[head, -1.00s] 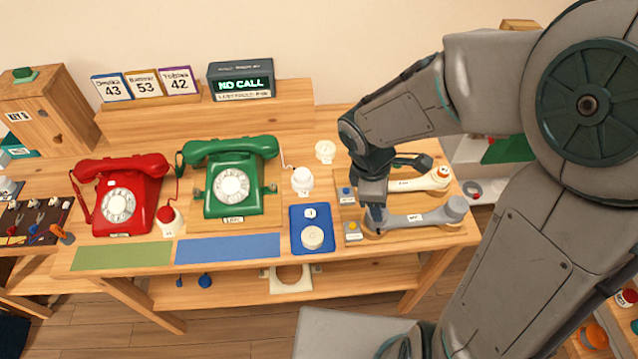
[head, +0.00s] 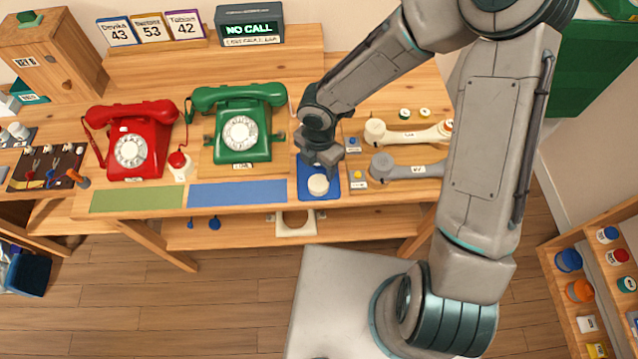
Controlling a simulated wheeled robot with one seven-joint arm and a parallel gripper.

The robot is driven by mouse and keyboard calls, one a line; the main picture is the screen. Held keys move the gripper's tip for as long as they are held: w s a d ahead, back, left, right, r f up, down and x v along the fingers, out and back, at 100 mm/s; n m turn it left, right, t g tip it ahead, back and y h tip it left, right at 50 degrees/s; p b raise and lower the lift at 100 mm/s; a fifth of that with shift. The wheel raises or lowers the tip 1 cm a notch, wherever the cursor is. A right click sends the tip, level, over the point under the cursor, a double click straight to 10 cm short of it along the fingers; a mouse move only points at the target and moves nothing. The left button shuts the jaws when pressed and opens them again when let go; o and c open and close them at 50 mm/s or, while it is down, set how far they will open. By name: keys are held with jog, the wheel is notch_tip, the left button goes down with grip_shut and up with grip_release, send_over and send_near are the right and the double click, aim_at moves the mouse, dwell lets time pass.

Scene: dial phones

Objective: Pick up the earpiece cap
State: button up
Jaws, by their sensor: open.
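A blue tray (head: 304,192) lies at the front edge of the table. A round cream cap (head: 318,184) sits on it; no label shows, so I cannot tell for sure that this is the earpiece cap. My gripper (head: 319,168) is open and points down over the back of the tray, just behind the cream cap. It hides the tray's back part, where a smaller white piece lay earlier. I cannot tell whether the fingers touch anything. A cream handset (head: 405,135) and a grey handset (head: 408,170) lie to the right.
A green phone (head: 240,128) stands left of my gripper, and a red phone (head: 134,148) farther left. A blue mat (head: 237,193) and a green mat (head: 136,199) lie along the front, clear. A sign (head: 250,28) reads "NO CALL".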

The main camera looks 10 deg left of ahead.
aim_at(318, 183)
jog(key=shift+s+f, duration=0.2)
jog(key=shift+f, duration=3.3)
jog(key=shift+c, duration=0.2)
jog(key=c, duration=0.5)
